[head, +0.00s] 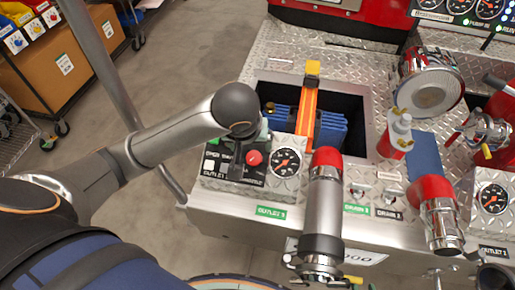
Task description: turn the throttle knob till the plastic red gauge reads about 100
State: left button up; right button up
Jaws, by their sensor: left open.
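A red round knob (254,158) sits on the metal panel above a label that seems to read THROTTLE. A round gauge (286,162) with a black face and a light rim is just right of the knob. Its needle is too small to read exactly. My left gripper (237,170) points down at the panel, close to the left of the knob, under my rounded dark wrist. It is open; its fingers are small and partly hidden, and I cannot tell whether they touch anything. My right gripper is not in view.
A chrome outlet with a red collar (327,160) stands right of the gauge. An open well (349,110) with blue folded material and an orange strap lies behind. Another gauge (493,198) is at far right. Shelving with bins (30,25) stands across the floor at upper left.

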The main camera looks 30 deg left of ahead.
aim_at(254, 157)
pick_arm(q)
jog(key=x, duration=1.2)
jog(key=shift+a+f, duration=0.1)
jog(key=shift+f, duration=0.15)
jog(key=shift+c, duration=0.3)
grip_shut()
